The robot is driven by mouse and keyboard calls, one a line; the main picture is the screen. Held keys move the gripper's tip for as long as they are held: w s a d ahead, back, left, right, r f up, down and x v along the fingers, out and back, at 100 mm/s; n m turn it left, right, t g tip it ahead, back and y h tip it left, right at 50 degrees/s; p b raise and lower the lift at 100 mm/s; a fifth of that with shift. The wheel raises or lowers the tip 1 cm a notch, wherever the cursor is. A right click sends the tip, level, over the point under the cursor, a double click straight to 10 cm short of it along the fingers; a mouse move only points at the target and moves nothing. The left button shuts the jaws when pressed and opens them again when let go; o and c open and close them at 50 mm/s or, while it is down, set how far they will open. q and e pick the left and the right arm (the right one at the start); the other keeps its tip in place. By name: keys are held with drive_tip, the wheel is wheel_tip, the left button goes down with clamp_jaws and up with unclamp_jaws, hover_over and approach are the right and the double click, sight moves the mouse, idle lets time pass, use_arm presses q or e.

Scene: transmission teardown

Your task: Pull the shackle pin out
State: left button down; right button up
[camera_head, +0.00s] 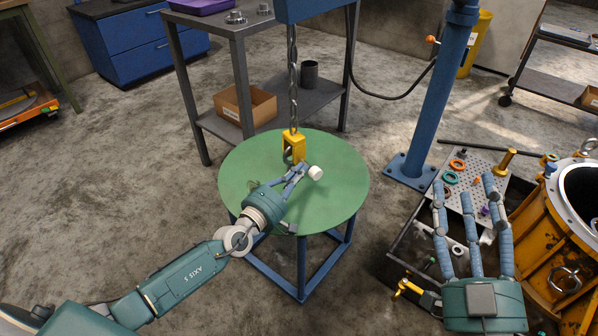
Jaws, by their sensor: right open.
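A yellow hook block (293,146) hangs on a chain (292,80) over the round green table (345,185). A grey curved piece, perhaps the shackle, shows at the block's lower left (287,156); its details are too small to tell. My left gripper (304,171) is just below and right of the block, over the table. A small white cylindrical piece (316,173) is at its fingertips; I cannot tell whether it is the shackle pin or whether the fingers grip it. My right gripper (463,188) is open and empty, fingers spread, over the parts area at right.
A perforated plate (482,168) with coloured rings and a brass pin (505,163) lies beyond my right gripper. A yellow-orange housing (540,225) stands at far right. A blue post (432,105) rises right of the table. A grey shelf cart (325,95) stands behind.

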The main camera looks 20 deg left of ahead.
use_arm(q)
drive_tip(key=shift+s+d+p, duration=0.65)
drive_tip(key=shift+d+p, duration=0.1)
drive_tip(key=shift+d, duration=0.2)
use_arm(e)
wheel_tip(320, 180, down, 9)
drive_tip(key=d+g+h, duration=0.1)
drive_tip(key=g, duration=0.3)
drive_tip(key=shift+w, duration=0.35)
